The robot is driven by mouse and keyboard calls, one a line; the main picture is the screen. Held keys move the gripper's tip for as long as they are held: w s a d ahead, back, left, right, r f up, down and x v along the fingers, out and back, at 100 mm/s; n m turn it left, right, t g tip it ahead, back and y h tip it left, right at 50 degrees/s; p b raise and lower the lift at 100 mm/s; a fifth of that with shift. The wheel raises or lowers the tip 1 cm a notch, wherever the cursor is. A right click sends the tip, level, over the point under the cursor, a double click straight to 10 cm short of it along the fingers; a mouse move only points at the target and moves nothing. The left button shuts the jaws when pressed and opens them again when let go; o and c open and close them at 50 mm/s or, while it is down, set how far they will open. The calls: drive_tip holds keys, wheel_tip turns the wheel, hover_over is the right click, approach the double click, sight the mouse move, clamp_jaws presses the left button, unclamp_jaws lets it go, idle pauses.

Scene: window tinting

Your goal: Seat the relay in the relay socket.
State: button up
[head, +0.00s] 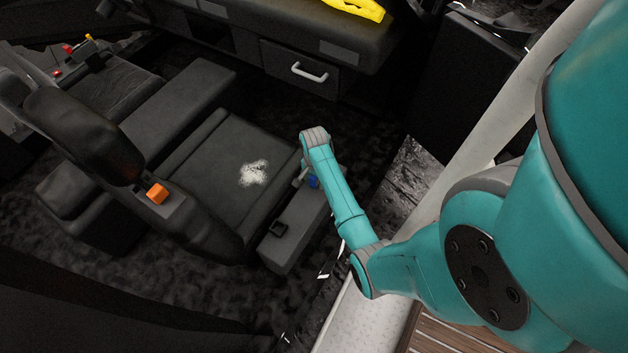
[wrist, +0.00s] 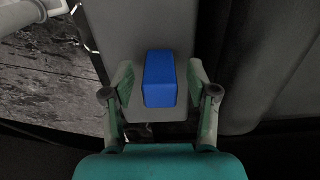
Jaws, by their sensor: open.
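The blue block, apparently the relay (head: 313,182), stands on the grey box beside the seat cushion. In the wrist view the blue block (wrist: 160,80) lies between the fingers of my gripper (wrist: 160,68). The gripper is open, with one finger on each side and a gap visible at both sides. In the head view my gripper (head: 304,176) is small and partly hidden by my arm, close to the block.
The grey box (head: 298,232) runs along the seat cushion (head: 222,160), which has a white patch (head: 253,173). An orange block (head: 157,193) sits by the seat back. A drawer with a white handle (head: 309,72) and a yellow item (head: 357,9) are at the back.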

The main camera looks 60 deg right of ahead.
drive_tip(key=shift+f, duration=0.65)
clamp_jaws()
drive_tip(key=shift+r, duration=0.1)
wheel_tip(320, 180, up, 10)
drive_tip(key=shift+f, duration=0.1)
